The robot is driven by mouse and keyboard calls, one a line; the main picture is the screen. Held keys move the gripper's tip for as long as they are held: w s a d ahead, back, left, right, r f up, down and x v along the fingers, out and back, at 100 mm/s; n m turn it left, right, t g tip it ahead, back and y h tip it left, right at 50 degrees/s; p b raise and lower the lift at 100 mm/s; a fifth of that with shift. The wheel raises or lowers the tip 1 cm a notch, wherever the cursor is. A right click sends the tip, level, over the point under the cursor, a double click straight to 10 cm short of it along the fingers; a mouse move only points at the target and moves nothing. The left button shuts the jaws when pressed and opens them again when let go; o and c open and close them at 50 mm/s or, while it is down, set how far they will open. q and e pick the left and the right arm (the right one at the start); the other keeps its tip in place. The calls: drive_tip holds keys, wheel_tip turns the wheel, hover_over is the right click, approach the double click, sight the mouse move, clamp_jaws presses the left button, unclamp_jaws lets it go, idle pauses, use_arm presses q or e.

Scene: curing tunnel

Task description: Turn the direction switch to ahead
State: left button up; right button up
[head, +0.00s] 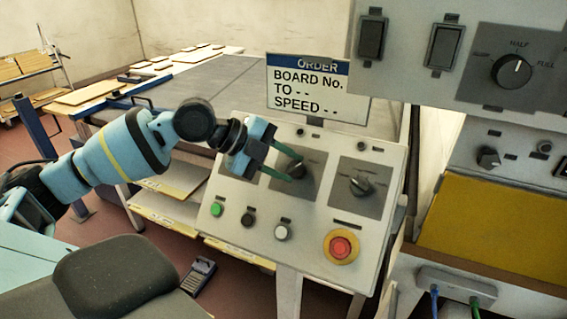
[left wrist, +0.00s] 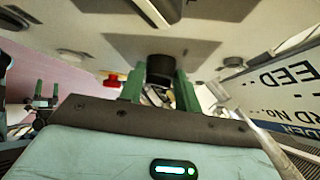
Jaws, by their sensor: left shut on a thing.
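A sloped grey control console (head: 232,217) stands in the middle of the head view. It carries a dark-plated rotary switch (head: 298,172) near its centre and another rotary switch (head: 361,185) to the right of that. My left gripper (head: 290,165) reaches in from the left, its green fingers on either side of the central switch. In the left wrist view the black switch knob (left wrist: 160,68) sits between the two fingers, gripped. The plate labels are too small to read, and the gripper partly hides the switch. My right gripper (left wrist: 47,90) shows small in the left wrist view, its green fingers apart.
An order sign (head: 306,87) stands behind the console. Below the switches are a green button (head: 216,209), other buttons and a red emergency stop (head: 341,247). A taller cabinet (head: 415,85) with a speed-type dial (head: 511,71) stands at right.

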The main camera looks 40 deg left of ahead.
sight(291, 167)
use_arm(q)
drive_tip(key=shift+r, duration=0.1)
use_arm(e)
drive_tip(key=shift+s, duration=0.15)
use_arm(q)
drive_tip(key=o, duration=1)
use_arm(e)
drive_tip(key=shift+r, duration=0.1)
use_arm(q)
drive_tip(key=shift+a, duration=0.1)
drive_tip(key=shift+s+a+r, duration=0.1)
drive_tip(key=shift+s+a, duration=0.1)
drive_tip(key=v, duration=0.2)
drive_tip(key=shift+s+a+r, duration=0.2)
drive_tip(key=shift+r, duration=0.05)
drive_tip(key=p+v, duration=0.3)
drive_tip(key=v, duration=0.1)
drive_tip(key=shift+r, duration=0.1)
use_arm(e)
drive_tip(key=shift+t, duration=0.5)
drive_tip(key=w+r, duration=0.3)
drive_tip(key=r, duration=0.1)
drive_tip(key=shift+w+d+r, duration=0.1)
drive_tip(key=shift+w+d, duration=0.15)
drive_tip(key=shift+d, duration=0.1)
